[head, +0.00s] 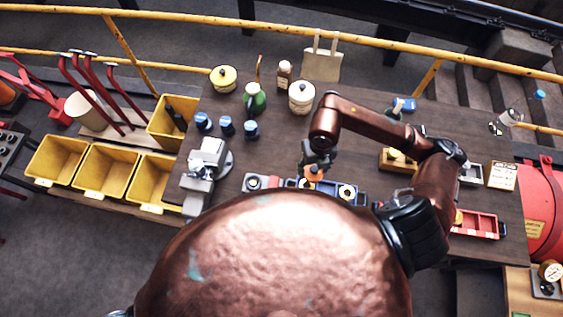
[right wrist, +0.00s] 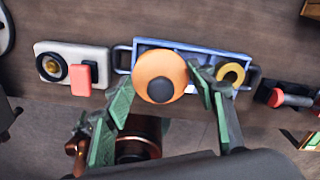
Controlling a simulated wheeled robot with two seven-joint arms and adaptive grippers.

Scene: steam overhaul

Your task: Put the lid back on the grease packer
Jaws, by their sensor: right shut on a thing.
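An orange round lid (right wrist: 160,76) with a dark grey knob sits between the fingers of my right gripper (right wrist: 162,82), which is shut on it. The lid also shows in the head view (head: 314,173) below my right gripper (head: 317,158). It is over the left part of a blue tray (right wrist: 203,50); I cannot tell whether it touches the tray or what lies under it. A yellow ring (right wrist: 231,74) lies in the tray's right part. I cannot pick out the grease packer with certainty. My left gripper is not in view.
A white block (right wrist: 75,62) with a black ring and a red pad is left of the tray. A grey vise (head: 207,165) stands at the bench's left edge. Jars and bottles, including a white pot (head: 301,97), stand at the back. A red tray (head: 475,223) is at right.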

